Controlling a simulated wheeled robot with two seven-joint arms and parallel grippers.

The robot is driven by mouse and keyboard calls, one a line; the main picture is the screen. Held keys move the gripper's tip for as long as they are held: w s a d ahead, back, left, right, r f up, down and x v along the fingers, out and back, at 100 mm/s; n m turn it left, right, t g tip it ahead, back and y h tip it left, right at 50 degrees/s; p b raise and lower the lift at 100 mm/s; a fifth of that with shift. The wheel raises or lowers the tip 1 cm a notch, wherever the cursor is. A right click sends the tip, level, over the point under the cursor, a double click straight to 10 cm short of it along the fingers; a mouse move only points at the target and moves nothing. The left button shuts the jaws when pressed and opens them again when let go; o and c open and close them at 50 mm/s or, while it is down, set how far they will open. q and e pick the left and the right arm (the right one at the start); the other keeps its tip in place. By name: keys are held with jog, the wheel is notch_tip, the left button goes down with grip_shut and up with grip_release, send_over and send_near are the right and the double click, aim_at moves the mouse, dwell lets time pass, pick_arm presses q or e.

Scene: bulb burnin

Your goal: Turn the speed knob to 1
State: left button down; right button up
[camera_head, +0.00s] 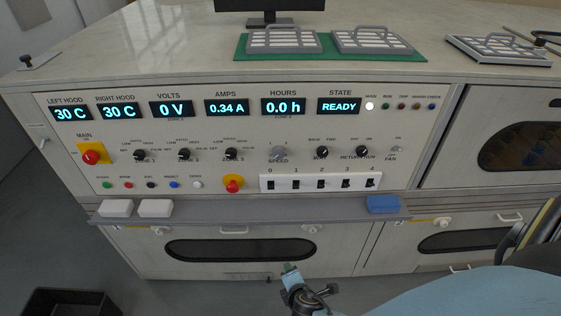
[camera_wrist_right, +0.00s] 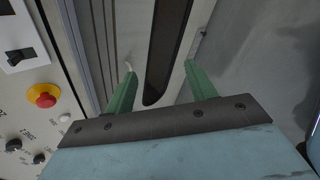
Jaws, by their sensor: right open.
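The speed knob (camera_head: 278,152) is a small grey knob above the label SPEED, in the middle of the control panel (camera_head: 205,160). Its pointer and scale marks are too small to read for its setting. My right gripper (camera_head: 290,268) shows low in the head view, in front of the lower cabinet and well below the knob, apart from it. In the right wrist view my right gripper (camera_wrist_right: 158,75) is open, with two green fingers apart and nothing between them. The speed knob is not identifiable in that view. My left gripper is not in view.
A red emergency stop (camera_head: 233,184) and a white switch strip (camera_head: 320,182) lie below the knob. A ledge (camera_head: 260,210) juts out under the panel, with white blocks (camera_head: 116,208) and a blue block (camera_head: 383,204). The state display (camera_head: 339,106) reads READY.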

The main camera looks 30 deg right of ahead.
jog(key=w+r+n+t+h, duration=0.1)
jog(key=w+r+n+t, duration=0.1)
jog(key=w+r, duration=0.35)
jog(key=w+r+n+t+h, duration=0.1)
jog(key=w+r+t+h, duration=0.1)
jog(key=r, duration=0.7)
jog(key=n+t+h+b, duration=0.1)
jog(key=n+t+h, duration=0.1)
jog(key=t+h, duration=0.1)
send_near(279, 155)
jog(key=shift+y, duration=0.3)
jog(key=x, duration=0.7)
jog(key=shift+s+r, duration=0.1)
jog(key=shift+r, duration=0.15)
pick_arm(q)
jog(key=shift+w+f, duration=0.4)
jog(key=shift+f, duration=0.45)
pick_arm(e)
jog(key=shift+w+d, duration=0.45)
jog(key=shift+w, duration=0.1)
jog(key=shift+c, duration=0.3)
jog(key=c, duration=0.9)
pick_arm(q)
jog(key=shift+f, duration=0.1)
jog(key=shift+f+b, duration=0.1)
jog(key=shift+b, duration=0.25)
